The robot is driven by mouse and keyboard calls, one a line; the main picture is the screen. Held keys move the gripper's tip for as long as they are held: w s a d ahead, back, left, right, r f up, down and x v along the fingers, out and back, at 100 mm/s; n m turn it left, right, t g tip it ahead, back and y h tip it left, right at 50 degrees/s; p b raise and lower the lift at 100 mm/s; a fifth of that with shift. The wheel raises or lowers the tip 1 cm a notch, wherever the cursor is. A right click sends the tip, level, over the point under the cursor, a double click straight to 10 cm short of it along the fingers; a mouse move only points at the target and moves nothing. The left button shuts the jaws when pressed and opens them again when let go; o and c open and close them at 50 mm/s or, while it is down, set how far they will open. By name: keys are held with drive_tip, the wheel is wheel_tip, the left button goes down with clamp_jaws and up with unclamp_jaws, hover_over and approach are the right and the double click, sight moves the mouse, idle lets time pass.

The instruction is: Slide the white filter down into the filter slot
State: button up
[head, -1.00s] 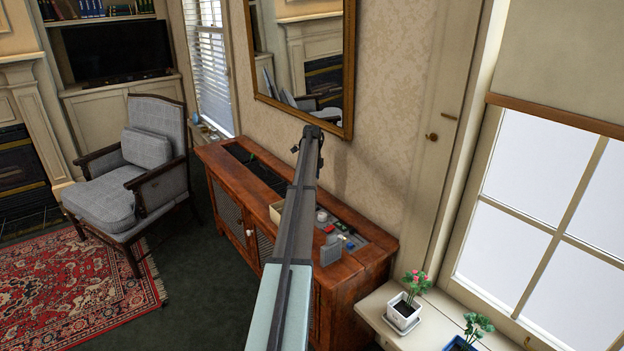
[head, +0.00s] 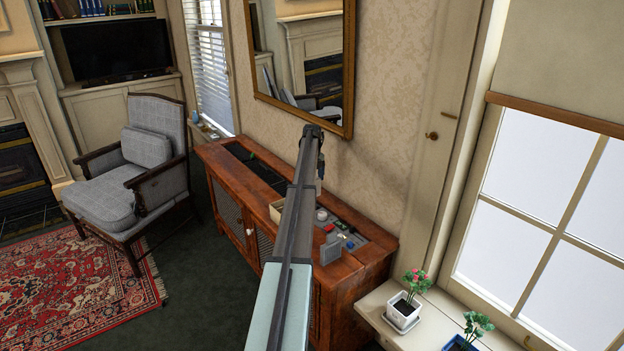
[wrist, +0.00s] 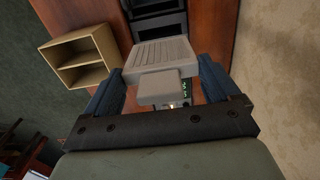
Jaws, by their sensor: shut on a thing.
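In the wrist view, the pale grey-white filter (wrist: 160,54), with a ribbed face and a smaller block-like tab, sits between the two blue fingers of my gripper (wrist: 160,72). My gripper is shut on it. A dark grey unit with recesses (wrist: 156,18) lies beyond the filter at the top of the wrist view; I cannot tell which opening is the filter slot. The filter looks apart from it, but the gap is hard to judge.
An open light-wood box (wrist: 82,58) stands left of the filter in the wrist view. The cabinet (head: 350,283) has a dark recess (head: 252,165) at its far end. Small items and a grey block (head: 331,249) lie at its near end. The wall and mirror (head: 318,60) stand close behind.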

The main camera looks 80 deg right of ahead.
drive_tip(key=shift+f, duration=0.1)
drive_tip(key=shift+f, duration=2.8)
wheel_tip(320, 180, down, 8)
drive_tip(key=shift+f, duration=0.25)
idle(3.4)
drive_tip(key=o, duration=1.2)
drive_tip(key=shift+f, duration=0.1)
